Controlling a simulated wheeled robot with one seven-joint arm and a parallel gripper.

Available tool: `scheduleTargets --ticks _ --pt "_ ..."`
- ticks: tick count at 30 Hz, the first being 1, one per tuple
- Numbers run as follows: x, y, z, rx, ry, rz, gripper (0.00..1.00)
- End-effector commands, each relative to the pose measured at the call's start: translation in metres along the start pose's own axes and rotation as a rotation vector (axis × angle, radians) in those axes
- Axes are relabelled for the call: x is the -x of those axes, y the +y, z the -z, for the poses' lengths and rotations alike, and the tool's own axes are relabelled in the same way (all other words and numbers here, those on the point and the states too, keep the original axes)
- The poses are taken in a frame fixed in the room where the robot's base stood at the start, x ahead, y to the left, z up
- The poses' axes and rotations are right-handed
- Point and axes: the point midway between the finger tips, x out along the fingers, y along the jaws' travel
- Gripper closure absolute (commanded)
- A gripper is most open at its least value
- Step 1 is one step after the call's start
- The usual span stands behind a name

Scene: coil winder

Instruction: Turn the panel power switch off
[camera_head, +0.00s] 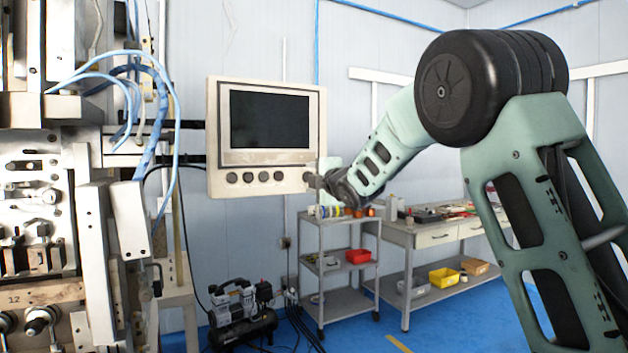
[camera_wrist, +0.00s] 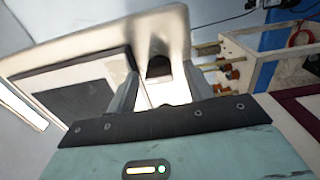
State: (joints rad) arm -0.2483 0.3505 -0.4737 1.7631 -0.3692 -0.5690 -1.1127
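The control panel (camera_head: 214,140) is a pale box with a dark screen and a row of dark round knobs along its lower edge. It also shows tilted in the wrist view (camera_wrist: 90,55). The rightmost knob (camera_head: 308,177) is partly hidden by my gripper (camera_head: 322,183) in the head view. In the wrist view a dark knob (camera_wrist: 158,68) lies between the lines of my two fingers. My gripper (camera_wrist: 159,70) is open, with a visible gap on each side of the knob. I see no label naming the power switch, and the knob's setting is too small to read.
A grey shelf cart (camera_head: 345,222) and a workbench (camera_head: 440,238) stand behind and below my arm. A black compressor (camera_head: 238,312) sits on the floor. The winding machine (camera_head: 40,200) with blue hoses fills the left side. Open wall lies above the panel.

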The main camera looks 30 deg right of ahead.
Motion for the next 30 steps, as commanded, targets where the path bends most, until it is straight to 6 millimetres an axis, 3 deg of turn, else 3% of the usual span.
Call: scheduleTargets --ticks 11,30 --pt "0.009 0.0 -0.001 -0.003 -0.001 -0.001 0.49" --pt "0.133 -0.001 -0.001 -0.005 -0.001 -0.003 0.49"
